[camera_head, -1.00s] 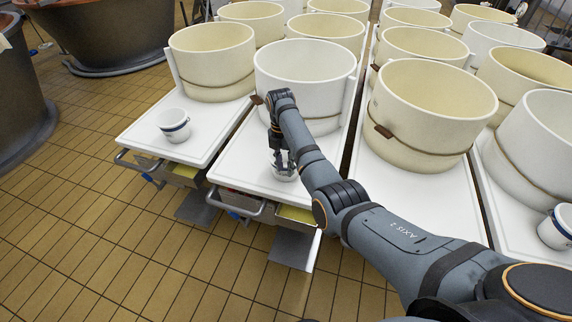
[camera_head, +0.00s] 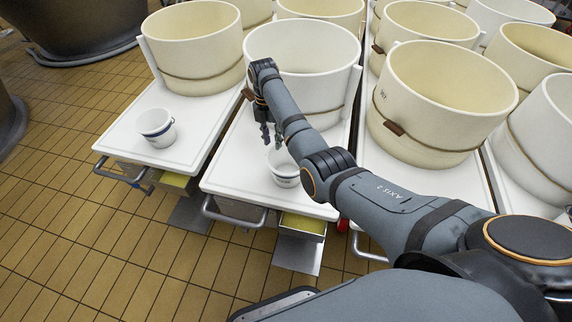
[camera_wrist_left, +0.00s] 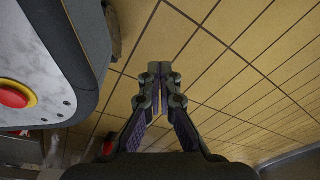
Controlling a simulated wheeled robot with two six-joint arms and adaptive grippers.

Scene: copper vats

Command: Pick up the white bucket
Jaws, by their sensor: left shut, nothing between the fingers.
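A small white bucket (camera_head: 285,174) with a dark band stands upright on the middle white cart (camera_head: 235,180), partly hidden by my right arm. My right gripper (camera_head: 271,134) is open and empty, its fingers pointing down just above and left of this bucket's rim. A second small white bucket (camera_head: 157,128) with a dark band stands upright on the left cart (camera_head: 120,140). My left gripper (camera_wrist_left: 160,70) shows in the left wrist view over the tiled floor, shut and empty; no bucket shows there.
Big cream and white tubs stand behind the buckets, including a white tub (camera_head: 300,60) close behind my right gripper and a cream tub (camera_head: 440,100) to the right. Tiled floor (camera_head: 90,230) is open at the front left. Dark vats (camera_head: 70,30) stand at the back left.

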